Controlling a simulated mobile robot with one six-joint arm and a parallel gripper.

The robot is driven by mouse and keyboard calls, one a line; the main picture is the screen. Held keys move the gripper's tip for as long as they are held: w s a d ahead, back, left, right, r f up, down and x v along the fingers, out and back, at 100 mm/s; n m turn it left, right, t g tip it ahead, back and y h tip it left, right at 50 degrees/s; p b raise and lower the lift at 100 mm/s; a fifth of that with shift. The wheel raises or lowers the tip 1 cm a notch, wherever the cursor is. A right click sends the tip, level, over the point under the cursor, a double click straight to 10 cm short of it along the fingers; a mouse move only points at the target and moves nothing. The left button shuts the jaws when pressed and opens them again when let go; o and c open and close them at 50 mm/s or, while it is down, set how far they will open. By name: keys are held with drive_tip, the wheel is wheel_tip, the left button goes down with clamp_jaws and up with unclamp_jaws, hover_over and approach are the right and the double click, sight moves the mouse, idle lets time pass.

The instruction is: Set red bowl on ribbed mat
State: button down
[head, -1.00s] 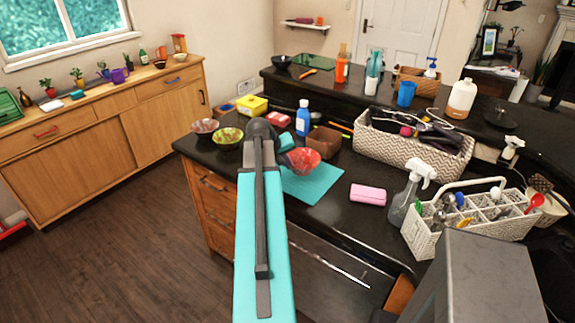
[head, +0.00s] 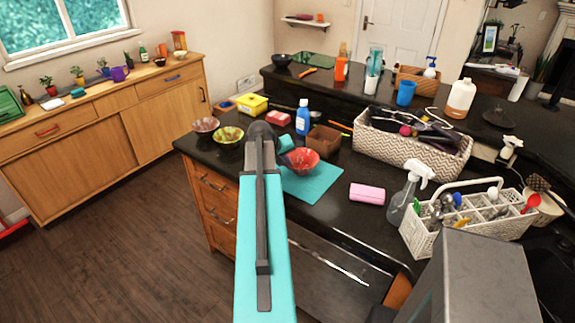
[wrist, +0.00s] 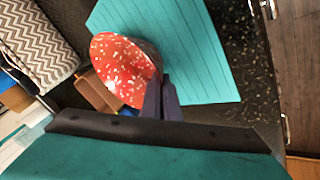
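The red speckled bowl (head: 302,161) is at the left part of the teal mat (head: 318,184) on the dark counter. In the wrist view, the bowl (wrist: 121,72) looks tilted and overlaps the edge of the ribbed mat (wrist: 205,55), which shows dark parallel lines. My gripper's fingers (wrist: 161,97) are close together at the bowl's rim and appear shut on it. In the head view my arm hides most of the gripper. I cannot tell whether the bowl's base touches the mat.
A green bowl (head: 228,137) and a pinkish bowl (head: 206,125) stand left of my arm. A brown box (head: 323,140) and blue bottle (head: 303,118) are behind the red bowl. A pink case (head: 367,194) lies right of the mat, near a spray bottle (head: 408,190).

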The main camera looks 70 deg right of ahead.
drive_tip(key=shift+f, duration=0.75)
drive_tip(key=shift+f, duration=0.25)
drive_tip(key=c, duration=2)
unclamp_jaws()
drive_tip(key=shift+r, duration=0.15)
drive_tip(key=shift+r+p, duration=0.15)
drive_tip(key=shift+p, duration=0.15)
drive_tip(key=shift+b+v, duration=1.7)
drive_tip(key=shift+v, duration=4.25)
